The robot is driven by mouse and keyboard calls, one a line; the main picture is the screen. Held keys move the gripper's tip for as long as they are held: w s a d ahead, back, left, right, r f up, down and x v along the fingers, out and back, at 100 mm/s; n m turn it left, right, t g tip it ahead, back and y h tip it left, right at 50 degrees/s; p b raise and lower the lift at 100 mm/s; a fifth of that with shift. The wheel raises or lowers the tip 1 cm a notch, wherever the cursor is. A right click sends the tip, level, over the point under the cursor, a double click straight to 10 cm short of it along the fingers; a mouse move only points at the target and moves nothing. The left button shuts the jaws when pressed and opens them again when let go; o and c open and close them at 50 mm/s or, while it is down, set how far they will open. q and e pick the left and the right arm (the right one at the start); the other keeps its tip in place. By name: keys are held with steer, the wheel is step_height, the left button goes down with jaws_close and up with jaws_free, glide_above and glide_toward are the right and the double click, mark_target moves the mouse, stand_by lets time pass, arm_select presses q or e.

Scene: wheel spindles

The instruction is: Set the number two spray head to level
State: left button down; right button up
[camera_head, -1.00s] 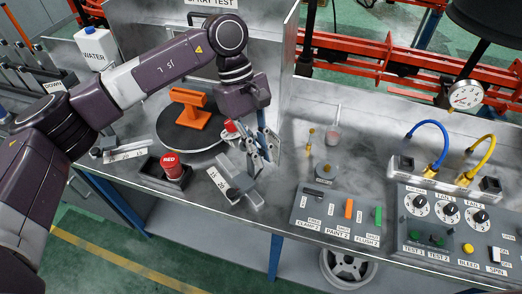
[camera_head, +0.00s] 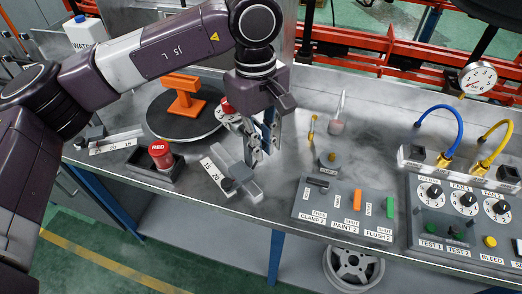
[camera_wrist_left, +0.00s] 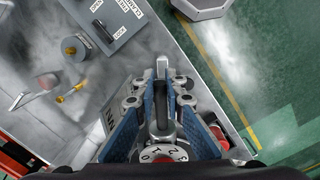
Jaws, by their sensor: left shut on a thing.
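My left gripper (camera_head: 258,148) points down over the bench, right of the dark round turntable (camera_head: 153,125). Its blue-padded fingers are shut on a dark grey lever (camera_wrist_left: 162,112). A white dial with numbers 0, 1 and 2 (camera_wrist_left: 163,153) sits at the base of this lever in the left wrist view. In the head view a red-topped, white-faced part (camera_head: 228,110) shows just left of the fingers and may be the same dial. The gripper hides part of it. I cannot read a tilt setting or a head number on it. My right gripper is not in view.
A grey slide with a 15–20 scale (camera_head: 240,187) lies just below the gripper. A RED cup (camera_head: 160,156) stands left of it. An orange stand (camera_head: 181,103) is on the turntable. A lever panel (camera_head: 330,215) and dial panel (camera_head: 465,230) fill the right.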

arm_select(q)
steer(key=shift+f+t+y+b, duration=0.4)
steer(key=shift+f+t+b, duration=0.25)
steer(key=shift+b, duration=0.45)
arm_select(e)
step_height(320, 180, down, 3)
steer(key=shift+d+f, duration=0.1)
arm_select(q)
steer(key=c, duration=2)
jaws_free()
steer(key=r, duration=1.2)
steer(key=shift+s+d, duration=0.2)
steer(key=shift+s, duration=0.2)
